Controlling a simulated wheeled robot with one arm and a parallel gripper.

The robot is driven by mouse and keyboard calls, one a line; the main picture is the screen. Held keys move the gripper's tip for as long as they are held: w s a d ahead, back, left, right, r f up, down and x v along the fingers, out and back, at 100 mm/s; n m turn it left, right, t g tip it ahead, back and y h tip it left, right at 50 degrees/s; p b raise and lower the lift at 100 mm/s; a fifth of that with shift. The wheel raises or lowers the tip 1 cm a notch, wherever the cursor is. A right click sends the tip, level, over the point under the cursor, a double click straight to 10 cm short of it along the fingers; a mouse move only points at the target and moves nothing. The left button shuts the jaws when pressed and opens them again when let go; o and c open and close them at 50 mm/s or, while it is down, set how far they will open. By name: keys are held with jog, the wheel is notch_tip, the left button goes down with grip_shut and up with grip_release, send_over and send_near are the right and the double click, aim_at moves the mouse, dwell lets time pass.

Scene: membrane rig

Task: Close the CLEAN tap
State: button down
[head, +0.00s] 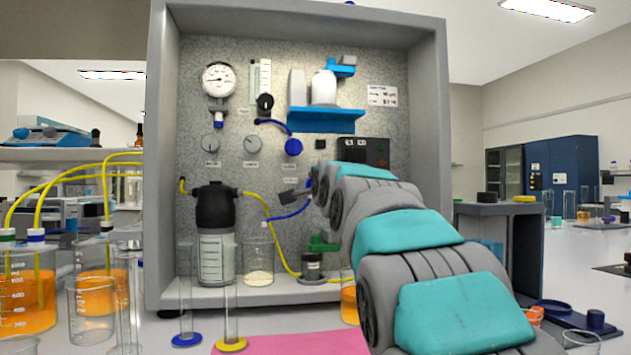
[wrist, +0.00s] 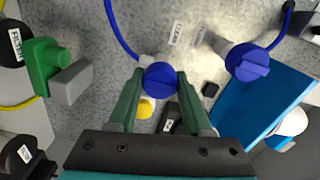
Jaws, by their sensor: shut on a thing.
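In the wrist view, my gripper (wrist: 158,88) has its two green fingers on either side of a round blue tap handle (wrist: 159,79) and is shut on it. A blue tube runs up from this tap. Two small labels (wrist: 176,33) lie on the panel just beyond it; their print is too small to read surely, so I cannot confirm which tap is CLEAN. A second blue tap (wrist: 247,61) with a ridged handle sits to the right, clear of the fingers. In the head view, my arm hides the gripper and the held tap.
A green tap (wrist: 45,65) with a grey block is at left in the wrist view. A blue shelf (wrist: 270,105) is at right. In the head view, a black-topped vessel (head: 215,235), a beaker (head: 258,262) and tall cylinders stand left of my arm. A yellow tube crosses the panel.

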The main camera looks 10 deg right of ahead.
jog(key=shift+f, duration=0.1)
dwell(0.4)
jog(key=shift+c, duration=1.7)
grip_release()
jog(key=s, duration=0.7)
jog(key=shift+s+b, duration=0.4)
jog(key=shift+b, duration=0.05)
